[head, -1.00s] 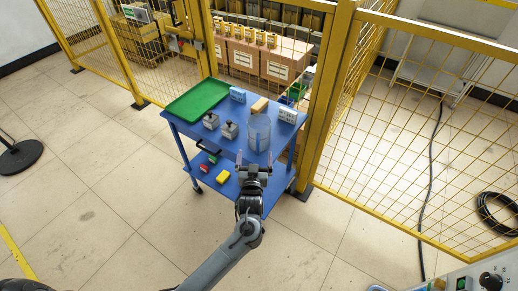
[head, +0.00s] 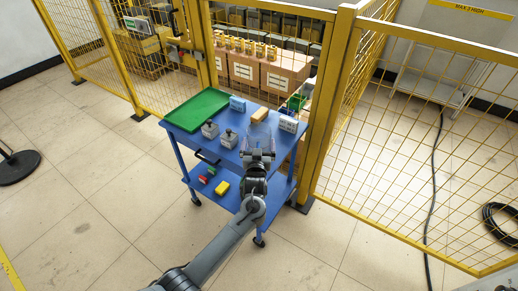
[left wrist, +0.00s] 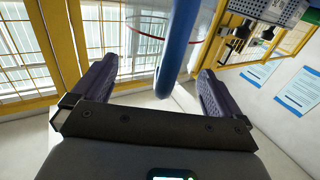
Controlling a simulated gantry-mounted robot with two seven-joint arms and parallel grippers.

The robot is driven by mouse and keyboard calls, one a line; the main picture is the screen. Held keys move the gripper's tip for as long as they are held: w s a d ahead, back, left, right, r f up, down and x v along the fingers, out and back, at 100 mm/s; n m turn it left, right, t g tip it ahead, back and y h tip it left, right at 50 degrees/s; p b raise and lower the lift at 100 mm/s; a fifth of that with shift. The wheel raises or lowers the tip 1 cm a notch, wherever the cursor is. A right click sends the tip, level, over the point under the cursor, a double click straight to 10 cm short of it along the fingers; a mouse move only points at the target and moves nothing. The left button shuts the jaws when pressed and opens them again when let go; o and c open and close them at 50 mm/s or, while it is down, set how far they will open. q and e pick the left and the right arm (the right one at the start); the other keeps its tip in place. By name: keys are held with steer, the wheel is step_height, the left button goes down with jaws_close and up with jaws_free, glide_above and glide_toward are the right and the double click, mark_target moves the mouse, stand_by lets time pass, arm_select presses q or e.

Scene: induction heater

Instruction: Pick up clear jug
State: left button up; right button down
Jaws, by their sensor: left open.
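The clear jug (head: 261,132) stands on the right part of the blue trolley's top (head: 227,161). It is see-through and partly hidden behind my left gripper (head: 258,153). That gripper is open, right at the near side of the jug. In the left wrist view, the open fingers of my left gripper (left wrist: 156,70) flank a blue upright bar (left wrist: 178,45), nearer the right finger. The bar looks like the jug's handle, but I cannot be sure. No contact with the fingers shows. My right gripper is not in view.
Yellow mesh fencing (head: 325,110) stands close behind and right.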

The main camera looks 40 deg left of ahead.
arm_select(q)
steer(key=shift+x, duration=0.85)
steer(key=c, duration=1.1)
